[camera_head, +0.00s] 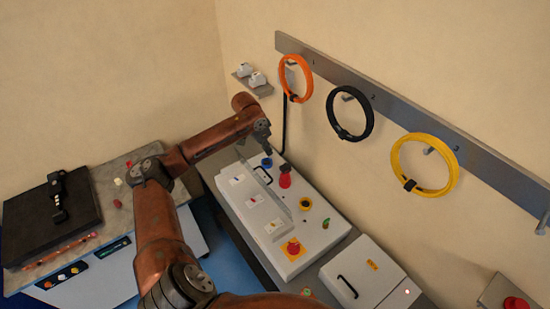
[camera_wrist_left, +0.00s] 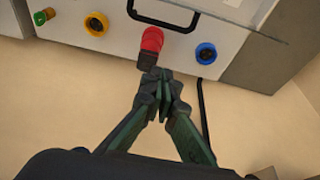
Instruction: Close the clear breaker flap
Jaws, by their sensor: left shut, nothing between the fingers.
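The clear breaker flap (camera_head: 268,186) shows in the head view as a thin see-through strip standing up along the white control box (camera_head: 300,235). It runs beside a row of labelled breakers (camera_head: 255,199). My left gripper (camera_head: 268,151) is shut and empty, near the far end of the box, close to the red plug (camera_head: 285,181) and the blue socket (camera_head: 266,162). In the left wrist view the shut fingertips (camera_wrist_left: 163,76) are just below the red plug (camera_wrist_left: 151,42) in the picture; contact cannot be told. I cannot make out the flap there. My right gripper is not in view.
A black handle (camera_head: 263,176) stands on the box. A yellow-based red knob (camera_head: 292,249) is at its near end. Orange, black and yellow cable coils (camera_head: 424,165) hang on a wall rail. A bench (camera_head: 112,184) with a black block stands left.

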